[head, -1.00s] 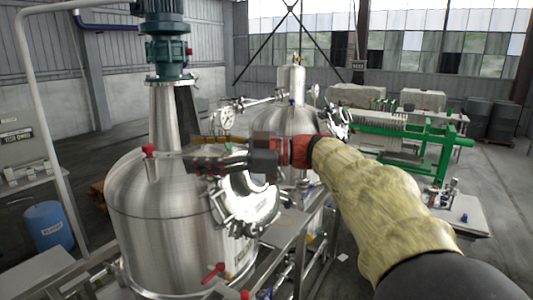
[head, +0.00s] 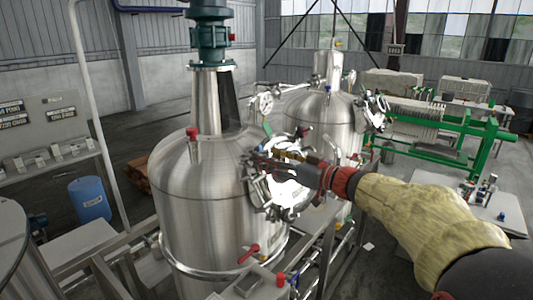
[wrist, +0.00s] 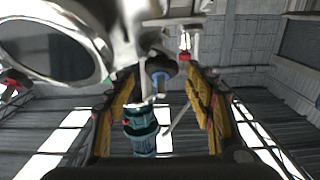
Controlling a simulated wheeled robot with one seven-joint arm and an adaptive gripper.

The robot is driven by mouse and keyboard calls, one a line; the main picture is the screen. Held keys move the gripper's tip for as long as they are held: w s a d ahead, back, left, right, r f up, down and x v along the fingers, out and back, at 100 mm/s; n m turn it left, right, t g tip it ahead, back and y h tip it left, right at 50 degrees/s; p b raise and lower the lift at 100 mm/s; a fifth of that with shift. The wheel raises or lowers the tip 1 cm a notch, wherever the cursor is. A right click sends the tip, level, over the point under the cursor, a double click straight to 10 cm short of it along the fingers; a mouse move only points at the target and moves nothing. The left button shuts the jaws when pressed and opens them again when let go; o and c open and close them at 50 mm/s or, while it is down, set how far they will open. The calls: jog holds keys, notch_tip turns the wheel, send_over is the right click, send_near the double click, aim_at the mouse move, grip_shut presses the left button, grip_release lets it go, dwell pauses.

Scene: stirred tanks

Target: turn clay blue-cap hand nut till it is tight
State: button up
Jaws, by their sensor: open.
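The near steel tank (head: 195,205) has a round, shiny manway (head: 290,188) on its right side, with several clamp fittings around the rim. My gripper (head: 255,157) is at the upper edge of this manway. In the wrist view its yellow-padded fingers (wrist: 163,82) are open and spread apart. A dark knob-like nut with a blue part (wrist: 160,76) shows between and beyond the fingers, below a bright metal fitting. It looks to be the blue-cap hand nut; I cannot make out clay colour or its thread. No contact with the fingers is visible. In the head view I cannot pick the nut out.
A red-capped fitting (head: 193,134) stands on the tank top, and a green motor (head: 209,35) above it. A red-handled valve (head: 248,253) is below the manway. A second tank (head: 318,110) stands behind, with a green-framed press (head: 465,135) to the right.

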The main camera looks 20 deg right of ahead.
jog(key=shift+x, duration=0.95)
jog(key=shift+c, duration=1.3)
jog(key=shift+s, duration=0.1)
jog(key=c, duration=0.9)
